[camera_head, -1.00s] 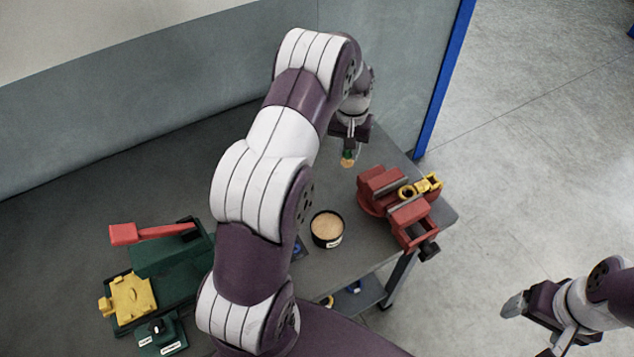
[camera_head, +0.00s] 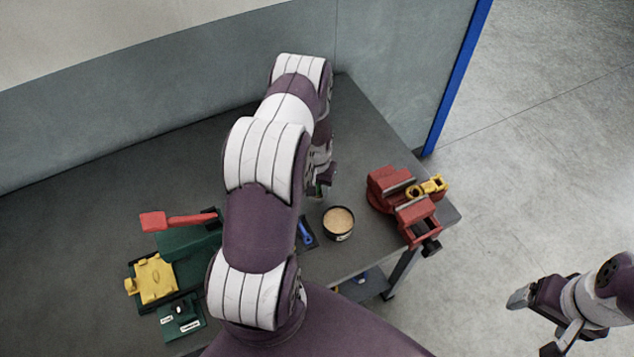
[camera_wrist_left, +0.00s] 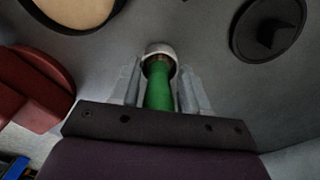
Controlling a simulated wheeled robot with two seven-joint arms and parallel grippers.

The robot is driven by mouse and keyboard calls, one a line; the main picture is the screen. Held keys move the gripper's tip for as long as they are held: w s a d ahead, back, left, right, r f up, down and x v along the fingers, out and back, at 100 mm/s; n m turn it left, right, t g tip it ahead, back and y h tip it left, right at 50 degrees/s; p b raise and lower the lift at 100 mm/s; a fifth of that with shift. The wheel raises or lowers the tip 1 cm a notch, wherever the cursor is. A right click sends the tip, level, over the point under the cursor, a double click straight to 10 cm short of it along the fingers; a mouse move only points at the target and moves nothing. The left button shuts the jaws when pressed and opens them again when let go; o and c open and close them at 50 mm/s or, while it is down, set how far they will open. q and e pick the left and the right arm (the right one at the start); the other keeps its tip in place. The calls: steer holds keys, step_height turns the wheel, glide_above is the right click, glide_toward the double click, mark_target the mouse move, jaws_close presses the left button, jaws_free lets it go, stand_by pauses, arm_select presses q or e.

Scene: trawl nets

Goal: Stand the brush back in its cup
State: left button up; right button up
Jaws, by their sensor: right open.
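The brush (camera_wrist_left: 160,85) has a green handle and a pale, rounded end. It lies between the two fingers of my left gripper (camera_wrist_left: 160,90), which is shut on it. In the head view my left gripper (camera_head: 322,186) is above the table, left of and behind a black round pot (camera_head: 340,236) with a tan top. A tan-topped round thing (camera_wrist_left: 72,8) shows at the upper left of the wrist view. A dark round object (camera_wrist_left: 270,28) with a black shape in it is at the upper right; I cannot tell whether it is the cup. My right gripper (camera_head: 535,324) is open and empty, off the table.
A red vise (camera_head: 390,190) with a yellow part (camera_head: 428,187) stands at the table's right edge. A green device with a red lever (camera_head: 180,220) and a yellow block (camera_head: 155,278) are at the left. A blue item (camera_head: 305,233) lies beside the pot. My left arm hides the middle.

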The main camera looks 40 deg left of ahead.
arm_select(q)
steer(key=shift+w+a, duration=0.15)
steer(key=shift+w, duration=0.15)
steer(key=shift+s+r, duration=0.25)
steer(key=shift+r, duration=0.15)
steer(key=shift+d+r, duration=0.2)
steer(key=shift+r, duration=0.15)
steer(key=r+b, duration=0.1)
steer(key=r, duration=0.2)
steer(key=r+b, duration=0.1)
steer(key=r, duration=0.1)
steer(key=shift+w+a+b, duration=0.2)
steer(key=shift+w+b, duration=0.05)
steer(key=shift+b, duration=0.05)
steer(key=r, duration=0.2)
steer(key=r+b, duration=0.1)
steer(key=r, duration=0.3)
steer(key=shift+s+d, duration=0.25)
steer(key=shift+d, duration=0.1)
steer(key=s+d+r+m, duration=0.2)
steer(key=s+d+r, duration=0.3)
steer(key=d, duration=0.3)
steer(key=s+d+r+m+t, duration=0.1)
steer(key=s+d+r, duration=0.4)
steer(key=s+d, duration=0.2)
steer(key=shift+s+d+r+m, duration=0.15)
steer(key=shift+d+m, duration=0.25)
steer(key=shift+d, duration=0.45)
